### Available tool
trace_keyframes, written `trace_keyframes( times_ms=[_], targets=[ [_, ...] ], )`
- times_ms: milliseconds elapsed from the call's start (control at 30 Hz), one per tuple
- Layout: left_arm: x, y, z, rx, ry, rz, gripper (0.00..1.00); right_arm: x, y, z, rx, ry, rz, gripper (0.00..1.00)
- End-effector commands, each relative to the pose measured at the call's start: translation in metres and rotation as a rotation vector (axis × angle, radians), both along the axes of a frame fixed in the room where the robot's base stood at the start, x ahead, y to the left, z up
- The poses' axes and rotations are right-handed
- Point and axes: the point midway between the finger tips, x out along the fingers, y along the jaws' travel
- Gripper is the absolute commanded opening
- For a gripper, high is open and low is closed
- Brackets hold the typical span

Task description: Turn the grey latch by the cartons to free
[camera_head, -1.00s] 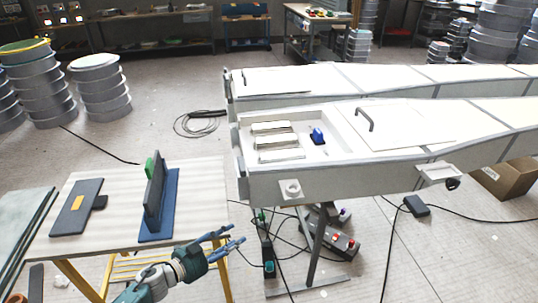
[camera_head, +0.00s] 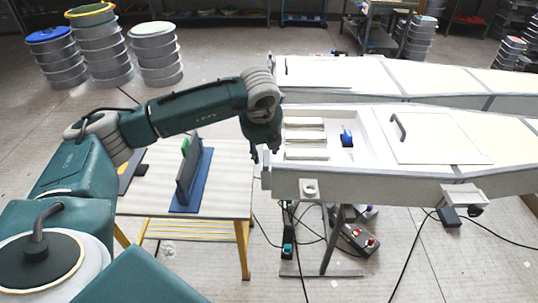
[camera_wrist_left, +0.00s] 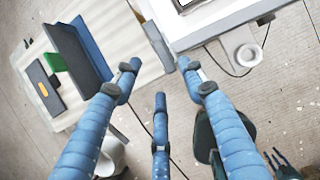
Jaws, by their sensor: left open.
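On the near mould's front side, a pale square plate with a round knob (camera_head: 310,188) sits near the left end. A pale bracket with a dark round end (camera_head: 462,196) sits farther right. I cannot tell which of these, if either, is the grey latch. No cartons show clearly now. My left gripper (camera_head: 262,150) points down just off the mould's left end, apart from both fittings. In the left wrist view its blue fingers (camera_wrist_left: 158,76) are spread and empty, with the knob plate (camera_wrist_left: 240,48) beyond them to the upper right. My right gripper is not in view.
The near mould (camera_head: 380,180) has a recess with pale bars and a blue item (camera_head: 347,136). A wooden-topped table (camera_head: 232,185) carries a dark upright panel on a blue base (camera_head: 190,185). Cables and a control box (camera_head: 360,238) lie on the floor.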

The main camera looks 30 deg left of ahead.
Motion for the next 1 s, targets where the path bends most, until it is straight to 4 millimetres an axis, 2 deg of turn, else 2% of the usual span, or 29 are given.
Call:
trace_keyframes(
  times_ms=[33, 200, 400, 767, 800, 1000],
  targets=[
    [0.002, 0.002, -0.007, 0.0, 0.006, 0.001, 0.42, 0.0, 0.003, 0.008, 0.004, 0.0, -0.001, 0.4],
    [0.013, 0.008, -0.037, -0.002, 0.005, 0.0, 0.42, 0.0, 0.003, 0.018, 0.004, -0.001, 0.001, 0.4],
    [0.021, 0.012, -0.06, -0.003, 0.003, -0.002, 0.42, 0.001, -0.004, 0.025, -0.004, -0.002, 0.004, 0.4],
    [0.024, 0.013, -0.067, -0.004, 0.0, -0.003, 0.42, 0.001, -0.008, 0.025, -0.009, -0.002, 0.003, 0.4],
    [0.024, 0.013, -0.067, -0.004, 0.0, -0.003, 0.38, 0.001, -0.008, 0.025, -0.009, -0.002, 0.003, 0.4],
    [0.024, 0.013, -0.066, -0.003, -0.001, -0.002, 0.0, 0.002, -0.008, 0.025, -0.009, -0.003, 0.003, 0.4]
  ],
)
